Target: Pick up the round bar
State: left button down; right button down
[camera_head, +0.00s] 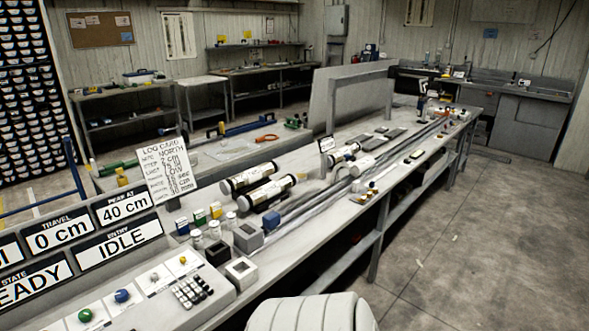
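Long grey bars or rails (318,206) lie lengthwise along the workbench (345,240), running from the near grey blocks toward the far end. I cannot tell from this distance which of them is the round bar. White cylinders with dark end bands, such as the core liner (270,193), lie beside them on the left. A shorter white cylinder (362,166) lies farther along. Neither of my grippers shows in the head view. A pale rounded part at the bottom edge looks like my own body.
A control panel with buttons (140,300) and signs reading IDLE (118,243) and 40 cm fills the near left. A log card (166,176) stands behind it. Small jars and blocks (247,237) sit at the bench's near end. The floor (470,240) on the right is clear.

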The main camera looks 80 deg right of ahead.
aim_at(367, 163)
jog(key=z, duration=3.1)
jog(key=i+l+z, duration=0.65)
jog(key=i, duration=0.3)
jog(key=i+z, duration=0.35)
jog(key=i, duration=1.3)
jog(key=i+u, duration=0.15)
jog(key=i, duration=0.7)
jog(key=i+l+u, duration=0.15)
jog(key=i, duration=0.7)
jog(key=i+u, duration=0.45)
jog(key=i+l+u, duration=0.25)
jog(key=i+u, duration=0.15)
jog(key=i, duration=0.2)
jog(key=i+l+u, duration=0.55)
jog(key=u, duration=0.35)
jog(key=i+l+u, duration=0.2)
jog(key=u, duration=0.3)
jog(key=i+l+u, duration=0.2)
jog(key=u, duration=0.25)
jog(key=i+l+u, duration=0.1)
jog(key=l+u, duration=0.2)
jog(key=u, duration=0.2)
